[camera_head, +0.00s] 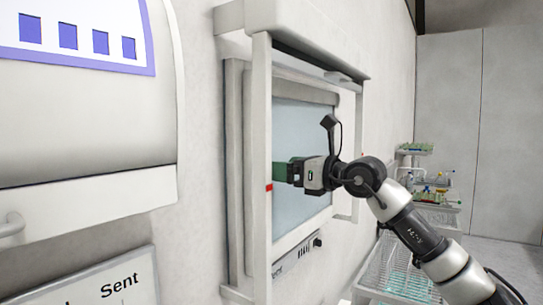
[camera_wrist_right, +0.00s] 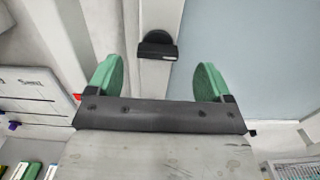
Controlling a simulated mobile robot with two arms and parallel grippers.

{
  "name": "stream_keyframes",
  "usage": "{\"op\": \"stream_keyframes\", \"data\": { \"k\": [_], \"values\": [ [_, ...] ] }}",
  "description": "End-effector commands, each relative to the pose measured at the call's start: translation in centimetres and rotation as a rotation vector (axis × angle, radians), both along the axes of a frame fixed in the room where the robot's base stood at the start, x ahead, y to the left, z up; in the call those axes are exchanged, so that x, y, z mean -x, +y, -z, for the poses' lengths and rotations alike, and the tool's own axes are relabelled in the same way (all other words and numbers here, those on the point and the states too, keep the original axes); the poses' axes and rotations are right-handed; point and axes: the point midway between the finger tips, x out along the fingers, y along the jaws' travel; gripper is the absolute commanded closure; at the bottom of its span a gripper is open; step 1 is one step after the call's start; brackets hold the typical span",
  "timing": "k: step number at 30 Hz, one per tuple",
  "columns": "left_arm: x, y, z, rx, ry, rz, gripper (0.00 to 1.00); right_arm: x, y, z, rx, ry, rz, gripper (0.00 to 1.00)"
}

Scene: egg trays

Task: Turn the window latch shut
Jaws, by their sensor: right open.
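The black window latch (camera_wrist_right: 157,45) is on a white upright of the window frame in the right wrist view. It has a rounded top and a short bar lying crosswise at its lower end. My right gripper (camera_wrist_right: 159,70) is open with two green fingers, one to each side of the latch in the picture. Nothing is between the fingers, and I cannot tell how far the latch is from them. In the head view my right gripper (camera_head: 285,171) is at the white window frame (camera_head: 258,150); I cannot make out the latch there. My left gripper is not in view.
The bluish window pane (camera_head: 300,135) is set in the wall behind the frame. A white cabinet (camera_head: 90,130) with a handle is at the left, above a sign (camera_head: 110,290). A rack with wire baskets (camera_head: 400,265) stands beyond my right arm.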

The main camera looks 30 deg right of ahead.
Motion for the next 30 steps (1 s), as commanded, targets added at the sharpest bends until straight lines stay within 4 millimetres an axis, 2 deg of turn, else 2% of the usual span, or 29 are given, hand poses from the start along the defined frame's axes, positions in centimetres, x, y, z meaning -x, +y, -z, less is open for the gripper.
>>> {"op": "stream_keyframes", "data": {
  "k": [1,7,18,20,28,30],
  "values": [
    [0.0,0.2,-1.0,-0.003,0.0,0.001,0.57,-0.8,0.4,-0.5,-0.001,0.002,-0.003,0.19],
    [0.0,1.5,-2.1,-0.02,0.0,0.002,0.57,-3.0,1.2,-0.3,-0.001,0.0,-0.001,0.19],
    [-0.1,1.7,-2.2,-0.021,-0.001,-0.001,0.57,-3.6,1.5,0.0,0.0,-0.001,0.0,0.19],
    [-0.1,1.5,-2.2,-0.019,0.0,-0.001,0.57,-3.6,1.5,0.0,0.0,-0.001,0.0,0.27],
    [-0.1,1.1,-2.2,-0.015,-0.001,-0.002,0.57,-3.5,1.5,0.0,0.0,-0.001,0.0,0.68],
    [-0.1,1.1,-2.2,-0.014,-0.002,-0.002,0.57,-3.5,1.5,0.0,0.0,-0.001,0.0,0.69]
  ]
}}
